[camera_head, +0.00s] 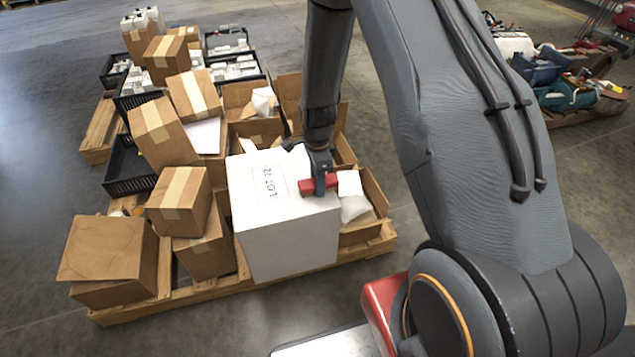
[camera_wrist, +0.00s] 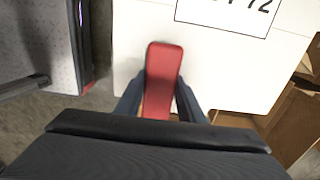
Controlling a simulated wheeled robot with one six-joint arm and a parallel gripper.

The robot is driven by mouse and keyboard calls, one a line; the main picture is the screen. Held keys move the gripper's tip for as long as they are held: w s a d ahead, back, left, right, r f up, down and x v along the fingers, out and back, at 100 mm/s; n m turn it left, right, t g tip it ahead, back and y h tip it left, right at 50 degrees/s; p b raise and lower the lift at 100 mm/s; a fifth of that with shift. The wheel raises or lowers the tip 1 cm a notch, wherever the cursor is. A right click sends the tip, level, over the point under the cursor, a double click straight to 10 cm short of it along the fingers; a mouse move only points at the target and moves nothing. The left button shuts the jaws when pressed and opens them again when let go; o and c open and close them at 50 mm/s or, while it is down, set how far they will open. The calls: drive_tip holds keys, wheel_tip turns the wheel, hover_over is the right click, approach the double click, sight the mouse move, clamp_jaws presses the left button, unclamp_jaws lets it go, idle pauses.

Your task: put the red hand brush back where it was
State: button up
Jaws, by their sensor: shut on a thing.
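The red hand brush (camera_head: 307,186) is held in my gripper (camera_head: 320,186), over the right part of the top of a white box (camera_head: 255,215). In the wrist view the red brush (camera_wrist: 163,70) lies between the two dark fingers, with its red end pointing away from the wrist; its lower part is hidden by my gripper. My gripper is shut on it. I cannot tell whether the brush touches the box top. The white box carries a printed label (camera_head: 270,182) with a lot number ending in 72.
The white box stands on a wooden pallet (camera_head: 190,302) crowded with brown cartons (camera_head: 115,255), open cartons with white packing and black crates (camera_head: 126,170). Another loaded pallet (camera_head: 585,112) stands at the upper right. Bare concrete floor (camera_head: 40,170) lies to the left.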

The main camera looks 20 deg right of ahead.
drive_tip(key=shift+f, duration=0.1)
drive_tip(key=o, duration=0.9)
wheel_tip(320, 180, up, 12)
drive_tip(key=r, duration=0.1)
drive_tip(key=shift+s+a+r+n+p, duration=0.15)
drive_tip(key=shift+s+a+r+n, duration=0.05)
drive_tip(key=shift+s+r+n, duration=3.35)
drive_tip(key=shift+s+a+r+n+p, duration=0.2)
drive_tip(key=shift+s+r+n, duration=2.3)
drive_tip(key=shift+s, duration=2)
drive_tip(key=shift+s+a+r+n+p, duration=0.1)
drive_tip(key=shift+s+a+r+n, duration=0.15)
drive_tip(key=shift+s+r+n, duration=3.25)
drive_tip(key=shift+s+f+m, duration=0.45)
drive_tip(key=shift+s+m, duration=0.05)
drive_tip(key=shift+m, duration=0.05)
